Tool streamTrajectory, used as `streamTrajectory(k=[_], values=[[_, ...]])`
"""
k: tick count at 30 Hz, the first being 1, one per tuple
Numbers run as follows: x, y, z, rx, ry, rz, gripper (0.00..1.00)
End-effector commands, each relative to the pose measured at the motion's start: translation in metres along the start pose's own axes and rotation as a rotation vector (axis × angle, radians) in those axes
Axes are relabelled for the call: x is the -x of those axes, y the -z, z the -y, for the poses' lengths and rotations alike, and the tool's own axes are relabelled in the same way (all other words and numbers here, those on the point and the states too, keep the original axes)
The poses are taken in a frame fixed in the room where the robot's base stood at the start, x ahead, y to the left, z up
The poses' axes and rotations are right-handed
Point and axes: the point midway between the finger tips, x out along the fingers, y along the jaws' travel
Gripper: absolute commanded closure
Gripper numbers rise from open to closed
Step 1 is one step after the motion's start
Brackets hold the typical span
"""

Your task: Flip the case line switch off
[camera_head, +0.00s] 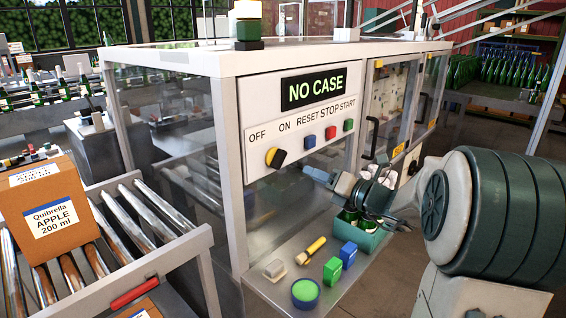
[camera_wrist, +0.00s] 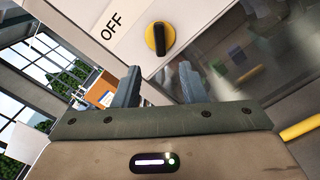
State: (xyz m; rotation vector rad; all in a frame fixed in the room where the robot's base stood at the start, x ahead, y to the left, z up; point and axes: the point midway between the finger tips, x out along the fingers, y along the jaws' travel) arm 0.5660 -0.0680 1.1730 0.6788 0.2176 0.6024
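The case line switch (camera_head: 275,157) is a round yellow knob with a black handle, below the OFF and ON labels on the white panel. Its handle is tilted, upper end toward the ON side. The knob (camera_wrist: 158,39) also shows in the wrist view, beyond my fingertips, with the OFF label (camera_wrist: 110,25) to its left. My gripper (camera_head: 330,178) is to the right of and below the switch in the head view, apart from it. In the wrist view my gripper (camera_wrist: 160,78) has its two fingers spread with nothing between them.
A NO CASE display (camera_head: 314,88) is above the labels. Blue, red and green buttons (camera_head: 330,132) sit right of the switch. Below are a teal crate of bottles (camera_head: 362,241), a yellow-handled tool (camera_head: 311,250) and small boxes on a ledge. A roller conveyor with an apple carton (camera_head: 55,212) stands left.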

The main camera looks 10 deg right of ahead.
Motion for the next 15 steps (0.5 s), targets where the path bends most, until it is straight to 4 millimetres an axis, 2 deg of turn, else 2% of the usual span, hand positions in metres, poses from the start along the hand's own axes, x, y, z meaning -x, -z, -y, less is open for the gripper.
streamTrajectory(k=[9, 15], values=[[-0.069, 0.000, -0.001, 0.000, -0.002, -0.003, 0.62], [-0.100, 0.000, 0.000, 0.001, -0.001, -0.003, 0.62]])
